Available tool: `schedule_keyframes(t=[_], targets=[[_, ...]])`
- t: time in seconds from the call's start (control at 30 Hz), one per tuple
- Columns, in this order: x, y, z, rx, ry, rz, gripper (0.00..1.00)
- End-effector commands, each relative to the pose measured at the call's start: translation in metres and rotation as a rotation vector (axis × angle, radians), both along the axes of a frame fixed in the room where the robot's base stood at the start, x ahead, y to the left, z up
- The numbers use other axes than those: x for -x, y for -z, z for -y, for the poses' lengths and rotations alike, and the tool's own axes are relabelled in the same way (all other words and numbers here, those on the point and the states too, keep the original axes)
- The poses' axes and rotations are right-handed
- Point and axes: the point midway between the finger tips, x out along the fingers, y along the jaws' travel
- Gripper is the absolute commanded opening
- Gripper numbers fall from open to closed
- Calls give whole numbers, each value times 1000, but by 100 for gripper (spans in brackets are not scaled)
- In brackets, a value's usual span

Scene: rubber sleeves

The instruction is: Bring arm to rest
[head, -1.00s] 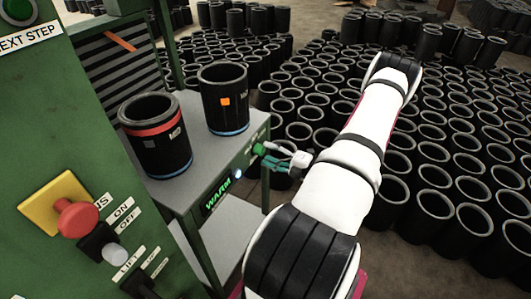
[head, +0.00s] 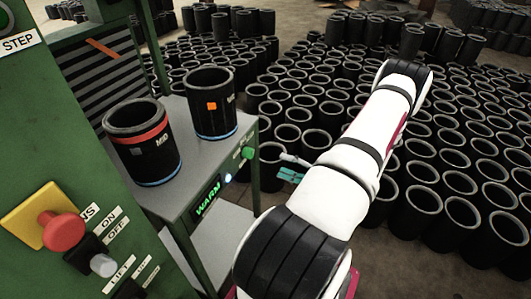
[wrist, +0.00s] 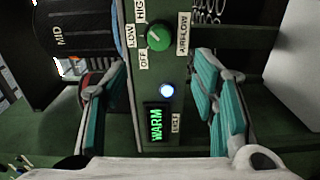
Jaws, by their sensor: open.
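My gripper (head: 290,172) is open and empty. In the head view its teal fingers stick out to the left of my white arm and are partly hidden by it. They are apart from the green knob (head: 248,153) at the corner of the grey table. In the wrist view the teal fingers of my gripper (wrist: 158,105) stand wide apart. Between them I see the green panel with the airflow knob (wrist: 158,37), a lit white button (wrist: 166,90) and a green WARM display (wrist: 156,125).
Two black sleeves, one with a red band (head: 142,142) and one with an orange square (head: 210,103), stand on the grey table (head: 190,170). A green cabinet with a red stop button (head: 62,230) is at the left. Many black sleeves (head: 470,150) fill the floor behind and right.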

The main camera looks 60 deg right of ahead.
Motion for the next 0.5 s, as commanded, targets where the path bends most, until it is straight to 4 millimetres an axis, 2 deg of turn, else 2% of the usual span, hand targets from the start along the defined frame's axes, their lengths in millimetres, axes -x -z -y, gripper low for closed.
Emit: schedule_keyframes(t=[0.23, 0.33, 0.43, 0.5], targets=[[0, 0, 0, 0, 0, 0, 53], [-4, -6, -2, 21, -22, -3, 53], [-19, -26, -9, 98, -101, -15, 53], [-35, -48, -20, 188, -196, -25, 53]])
